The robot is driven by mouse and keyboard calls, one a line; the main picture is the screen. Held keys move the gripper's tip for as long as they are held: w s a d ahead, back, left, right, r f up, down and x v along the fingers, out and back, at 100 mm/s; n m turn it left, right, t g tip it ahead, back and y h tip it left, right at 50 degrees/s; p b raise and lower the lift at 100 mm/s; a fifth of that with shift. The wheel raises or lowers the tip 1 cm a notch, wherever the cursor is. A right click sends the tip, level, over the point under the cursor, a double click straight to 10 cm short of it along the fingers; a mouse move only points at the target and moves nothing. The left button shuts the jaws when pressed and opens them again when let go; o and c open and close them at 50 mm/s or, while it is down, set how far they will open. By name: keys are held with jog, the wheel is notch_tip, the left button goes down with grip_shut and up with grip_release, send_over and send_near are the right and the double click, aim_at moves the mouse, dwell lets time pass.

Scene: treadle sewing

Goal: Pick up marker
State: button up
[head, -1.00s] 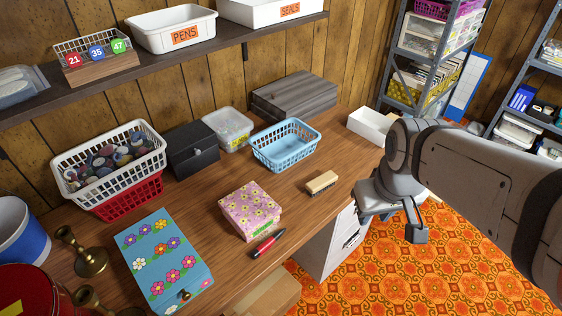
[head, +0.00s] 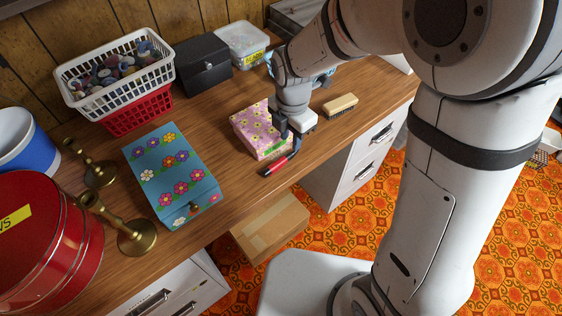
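The marker (head: 275,169) is red and black and lies on the wooden desk near its front edge, beside the pink flowered box. Its red end shows at the lower left, and its far end is partly covered by my gripper. My gripper (head: 290,143) points down over the far end of the marker, close to the right side of the box. Its dark fingers look apart, with one behind and one in front. Whether they touch the marker cannot be told.
The pink flowered box (head: 255,130) stands close to the gripper. A brush (head: 341,105) lies to the right, and a blue flowered box (head: 171,175) to the left. Brass candlesticks (head: 130,236) and a red tin (head: 40,245) stand farther left.

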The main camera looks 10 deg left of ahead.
aim_at(290, 154)
notch_tip(290, 154, down, 6)
jog(key=shift+f, duration=0.1)
jog(key=shift+c, duration=0.3)
grip_shut()
